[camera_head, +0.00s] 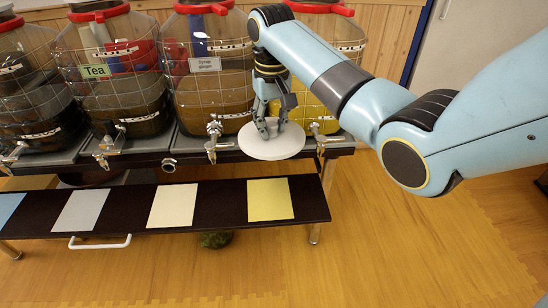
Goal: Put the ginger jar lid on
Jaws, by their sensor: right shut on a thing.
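The ginger jar (222,98) is a large clear jar in a wire grid, with a "Syrup ginger" label (205,65), a red rim (201,8) and amber liquid low down. Its top is partly cut off by the frame edge. My right gripper (269,130) points down and is shut on a round white lid (273,147). The lid is held roughly flat in front of the jar row, to the right of the ginger jar and well below its rim. My left gripper is not in view.
A Tea jar (118,95) stands left of the ginger jar, and a jar with yellow liquid (318,110) stands behind my right arm. Metal taps (214,140) stick out in front. A low dark shelf (120,213) holds coloured cards. Open wooden floor (410,240) lies right.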

